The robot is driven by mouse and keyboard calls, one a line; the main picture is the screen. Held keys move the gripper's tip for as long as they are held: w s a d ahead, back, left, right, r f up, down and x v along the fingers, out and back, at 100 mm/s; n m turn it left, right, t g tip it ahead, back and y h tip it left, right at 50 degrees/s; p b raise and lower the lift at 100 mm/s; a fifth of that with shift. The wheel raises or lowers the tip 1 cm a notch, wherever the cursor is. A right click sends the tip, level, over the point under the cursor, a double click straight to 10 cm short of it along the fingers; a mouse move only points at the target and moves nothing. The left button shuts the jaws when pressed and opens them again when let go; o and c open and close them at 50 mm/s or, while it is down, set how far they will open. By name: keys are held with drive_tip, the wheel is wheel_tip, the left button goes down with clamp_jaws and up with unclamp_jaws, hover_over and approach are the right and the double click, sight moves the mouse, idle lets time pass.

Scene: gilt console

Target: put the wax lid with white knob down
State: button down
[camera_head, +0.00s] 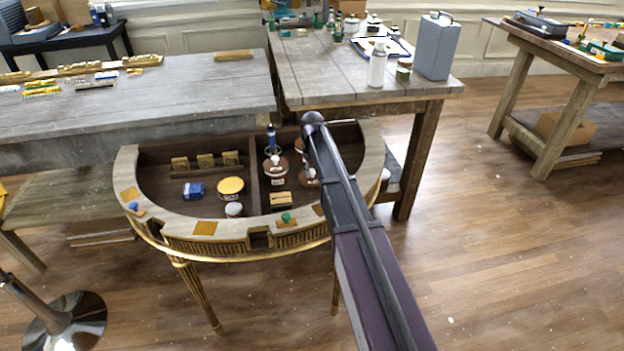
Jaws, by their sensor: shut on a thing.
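My dark arm (345,200) reaches from the lower right over the half-round gilt console (128,170). My gripper is not visible; the arm hides that area. A brown round lid-like piece with a white knob (276,168) sits in the console's open compartment, just left of the arm. A similar brown round piece (310,178) lies close to the arm and is partly covered by it. Another brown and white piece (299,146) shows behind it. I cannot tell which of these is the wax lid with white knob, or whether one is held.
A green knob (286,217) stands on the front rim. Wooden tables (430,92) stand behind; floor at right is clear.

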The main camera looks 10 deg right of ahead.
sight(312, 170)
drive_tip(key=shift+f+b, duration=0.8)
drive_tip(key=shift+f, duration=0.3)
drive_tip(key=shift+f, duration=0.2)
drive_tip(key=shift+c, duration=2.1)
unclamp_jaws()
drive_tip(key=shift+r, duration=0.25)
wheel_tip(312, 170, up, 12)
drive_tip(key=p, duration=1.2)
drive_tip(key=s+m, duration=0.3)
drive_tip(key=s, duration=2.6)
drive_tip(key=shift+m, duration=0.3)
